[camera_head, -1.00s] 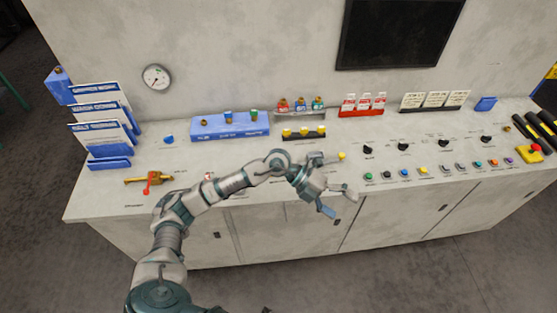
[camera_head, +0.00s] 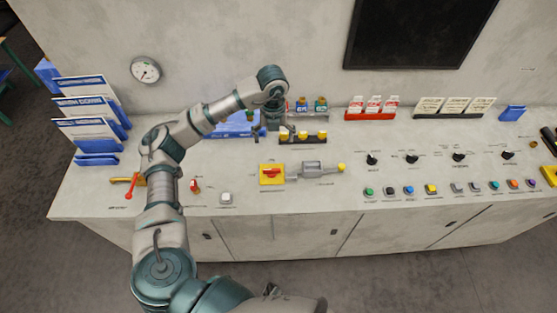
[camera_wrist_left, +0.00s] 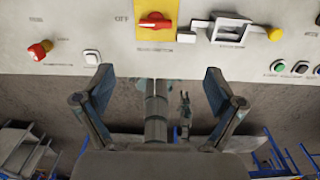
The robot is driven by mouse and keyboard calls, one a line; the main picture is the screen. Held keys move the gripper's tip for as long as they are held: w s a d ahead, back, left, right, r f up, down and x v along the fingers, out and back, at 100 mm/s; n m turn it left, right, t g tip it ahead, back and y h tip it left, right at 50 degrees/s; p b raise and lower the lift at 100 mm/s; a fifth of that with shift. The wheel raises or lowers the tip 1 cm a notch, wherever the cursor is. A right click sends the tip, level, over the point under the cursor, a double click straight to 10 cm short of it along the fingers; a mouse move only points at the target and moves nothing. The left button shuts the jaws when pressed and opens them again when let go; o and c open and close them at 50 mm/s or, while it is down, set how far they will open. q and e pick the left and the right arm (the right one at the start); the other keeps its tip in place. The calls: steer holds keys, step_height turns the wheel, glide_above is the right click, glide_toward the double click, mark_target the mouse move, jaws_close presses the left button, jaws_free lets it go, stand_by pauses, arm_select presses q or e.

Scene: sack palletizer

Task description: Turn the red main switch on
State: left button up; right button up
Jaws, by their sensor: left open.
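The red main switch (camera_head: 271,173) is a red rotary handle on a yellow plate on the console top. In the left wrist view the red handle (camera_wrist_left: 155,22) lies crosswise, with an OFF label at its upper left. My left gripper (camera_head: 268,133) is above the back part of the console, behind the switch in the head view and apart from it. In the left wrist view its two fingers (camera_wrist_left: 160,85) are spread wide with nothing between them. The switch is beyond the fingertips there. I cannot make out my right gripper.
A grey latch device with a yellow knob (camera_head: 312,170) sits close to the right of the switch. A red button (camera_head: 195,185) and white button (camera_head: 226,199) are to its left. Black knobs and coloured buttons fill the right side.

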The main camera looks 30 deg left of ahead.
arm_select(q)
step_height(320, 180, down, 3)
steer(key=s, duration=0.1)
glide_above(271, 169)
steer(key=f, duration=0.8)
steer(key=shift+w+a+f+p, duration=0.15)
steer(key=shift+a+f+p, duration=0.15)
steer(key=shift+f, duration=0.1)
steer(key=f, duration=0.4)
steer(key=shift+d, duration=0.35)
steer(key=shift+d+f, duration=0.45)
steer(key=shift+a, duration=0.1)
steer(key=shift+a+f, duration=0.1)
steer(key=shift+a, duration=0.3)
steer(key=c, duration=0.7)
steer(key=shift+a, duration=0.1)
steer(key=c, duration=0.4)
steer(key=shift+c, duration=0.2)
